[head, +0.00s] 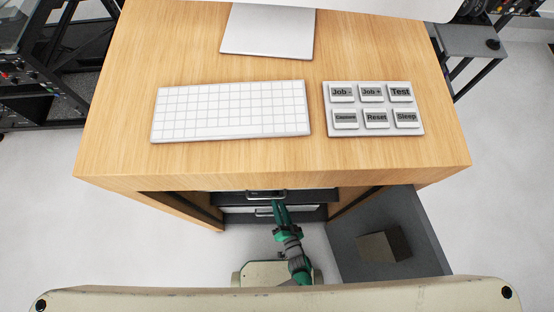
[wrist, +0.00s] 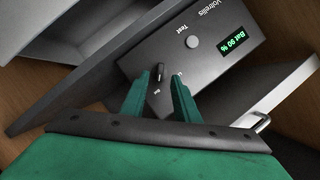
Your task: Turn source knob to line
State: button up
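The source knob (wrist: 160,72), a small dark pointer knob, sits on a dark grey panel (wrist: 210,65) in the wrist view. Small labels lie beside it; one seems to read "Bat", and the other is partly hidden by a finger. My gripper (wrist: 160,84) is open, its two green fingers on either side of the knob's near end. I cannot tell whether they touch the panel. In the head view my gripper (head: 279,208) reaches under the desk's front edge, and the knob is hidden there.
The panel has a round Test button (wrist: 193,41) and a green display (wrist: 233,41) reading "Bat 90 %". A light drawer front with a handle (wrist: 262,123) is close on the right. The wooden desk (head: 270,165) overhangs my arm.

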aim_at(275, 194)
jog(key=shift+x, duration=1.85)
jog(key=shift+c, duration=0.7)
jog(key=c, duration=0.5)
grip_shut()
jog(key=shift+s+a+n+h, duration=0.1)
jog(key=shift+a+n+h, duration=0.1)
jog(key=shift+n+h, duration=1.5)
jog(key=shift+w+a+n+h, duration=0.1)
jog(key=shift+a+n+h, duration=0.15)
jog(key=shift+n+h, duration=1.4)
jog(key=shift+s+a+n+h, duration=0.15)
jog(key=shift+n+h, duration=0.5)
jog(key=shift+n, duration=2.1)
